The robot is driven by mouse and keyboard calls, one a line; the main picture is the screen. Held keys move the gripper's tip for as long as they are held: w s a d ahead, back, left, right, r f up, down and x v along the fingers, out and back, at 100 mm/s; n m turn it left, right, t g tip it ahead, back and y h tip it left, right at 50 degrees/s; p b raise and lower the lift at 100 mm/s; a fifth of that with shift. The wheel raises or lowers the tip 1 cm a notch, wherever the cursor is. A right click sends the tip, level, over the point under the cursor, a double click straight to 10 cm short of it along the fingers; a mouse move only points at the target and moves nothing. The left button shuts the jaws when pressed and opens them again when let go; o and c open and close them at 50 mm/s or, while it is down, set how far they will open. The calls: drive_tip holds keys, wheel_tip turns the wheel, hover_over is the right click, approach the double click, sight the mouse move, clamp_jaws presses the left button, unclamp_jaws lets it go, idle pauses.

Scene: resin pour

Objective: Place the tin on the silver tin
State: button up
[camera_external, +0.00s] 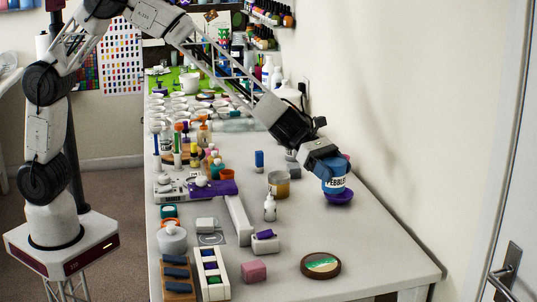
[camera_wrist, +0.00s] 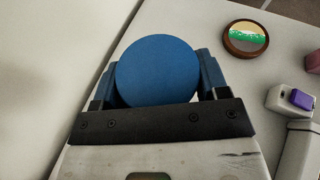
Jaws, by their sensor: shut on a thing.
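A blue tin (camera_external: 334,184) with a white label reading "PEBBLE…" is held upright in my gripper (camera_external: 326,161) near the right edge of the table. In the wrist view my gripper (camera_wrist: 157,80) has a finger on each side of the tin's round blue top (camera_wrist: 157,70). A purple bowl-like thing (camera_external: 339,198) shows directly below the tin; I cannot tell whether they touch. A greyish can with a yellow-brown band (camera_external: 279,185) stands to the left of the held tin. I cannot tell whether it is the silver tin.
A small white bottle (camera_external: 270,208) and a blue block (camera_external: 259,159) stand near the can. A round brown-rimmed coaster (camera_external: 321,264) and a pink block (camera_external: 254,271) lie at the front. Bottles and cups crowd the left and back. The front right table (camera_external: 385,255) is clear.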

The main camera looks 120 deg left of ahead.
drive_tip(key=s+a+r+n+y, duration=0.2)
drive_tip(key=s+a, duration=1.3)
drive_tip(key=a, duration=0.2)
drive_tip(key=s+a+r+n+y, duration=0.2)
drive_tip(key=s+a+r+y, duration=0.1)
drive_tip(key=s+a, duration=1.3)
drive_tip(key=shift+a+r+t, duration=0.3)
drive_tip(key=shift+a, duration=0.5)
drive_tip(key=shift+w+f, duration=0.1)
drive_tip(key=shift+f, duration=1.9)
drive_tip(key=shift+f, duration=1.95)
drive_tip(key=shift+f, duration=0.15)
